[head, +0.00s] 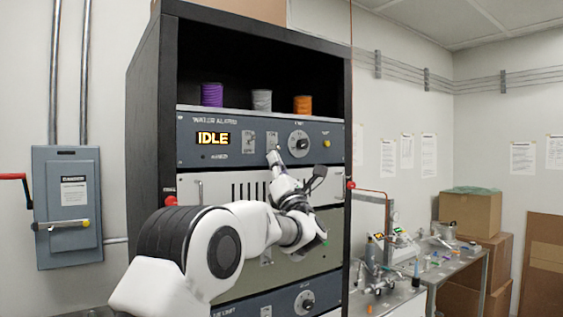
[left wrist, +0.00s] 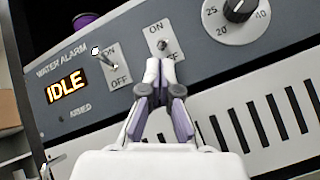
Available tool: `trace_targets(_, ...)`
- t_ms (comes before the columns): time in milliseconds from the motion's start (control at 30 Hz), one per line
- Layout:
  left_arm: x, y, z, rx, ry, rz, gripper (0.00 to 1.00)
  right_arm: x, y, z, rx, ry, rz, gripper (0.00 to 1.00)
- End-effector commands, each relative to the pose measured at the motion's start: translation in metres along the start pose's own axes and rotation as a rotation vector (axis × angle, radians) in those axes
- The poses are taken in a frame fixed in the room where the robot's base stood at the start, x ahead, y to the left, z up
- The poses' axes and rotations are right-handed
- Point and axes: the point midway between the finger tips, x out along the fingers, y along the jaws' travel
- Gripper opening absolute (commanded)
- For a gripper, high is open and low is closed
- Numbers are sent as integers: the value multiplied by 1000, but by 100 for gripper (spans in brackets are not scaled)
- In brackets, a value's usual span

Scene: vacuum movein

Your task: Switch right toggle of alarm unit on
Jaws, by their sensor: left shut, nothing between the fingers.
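The water alarm unit (head: 225,124) is a blue-grey panel in the black rack, and its display (head: 213,138) reads IDLE. Its left toggle (left wrist: 103,55) has ON and OFF labels, and its lever sticks out. My right gripper is not in view.
A dial (left wrist: 238,8) sits right of the right toggle. Spools, one orange (head: 303,104), stand on the shelf above. A vented panel (left wrist: 260,122) lies below the unit. A grey switch box (head: 68,205) hangs on the left wall. A cluttered bench (head: 460,262) stands at right.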

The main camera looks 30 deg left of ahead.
Motion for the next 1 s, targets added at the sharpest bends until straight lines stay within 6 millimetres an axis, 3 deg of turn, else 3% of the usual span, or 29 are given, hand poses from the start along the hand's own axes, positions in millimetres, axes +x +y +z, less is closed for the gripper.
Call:
trace_targets(100, 9, 0, 1, 1, -1, 0, 0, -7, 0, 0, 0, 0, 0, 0)
trace_targets(467, 8, -1, -1, 1, -1, -1, 0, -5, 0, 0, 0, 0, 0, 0)
trace_targets(1000, 7, 1, 2, 0, 0, 0, 0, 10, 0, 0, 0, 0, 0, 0)
